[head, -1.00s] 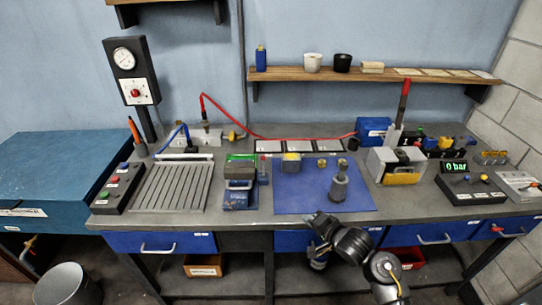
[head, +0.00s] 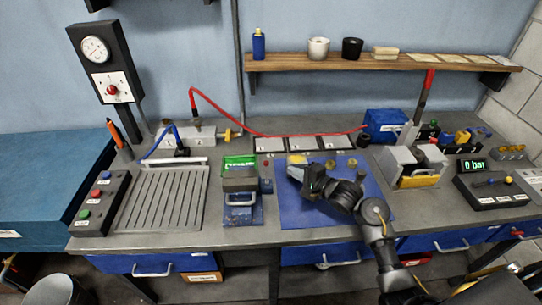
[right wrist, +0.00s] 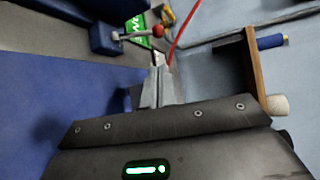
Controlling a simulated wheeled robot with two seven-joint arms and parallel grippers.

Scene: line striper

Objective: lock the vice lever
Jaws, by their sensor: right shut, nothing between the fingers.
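The vice (head: 240,184) stands on the bench left of the blue mat, with grey jaws, a blue body and a green label behind it. A small red knob (head: 266,163) shows at its right side. In the right wrist view a grey lever with a red ball end (right wrist: 157,30) sticks out from a blue block (right wrist: 105,38) near a green label. My right gripper (head: 292,171) is over the mat, right of the vice and apart from it. Its fingers (right wrist: 158,72) are shut and empty, pointing towards the lever side. My left gripper is not in view.
The blue mat (head: 300,218) lies under my right arm, which partly hides a grey cylinder there. A yellow-topped block (head: 297,158) is close behind the gripper. A ribbed plate (head: 160,200) lies left of the vice. A red hose (head: 255,133) runs along the back.

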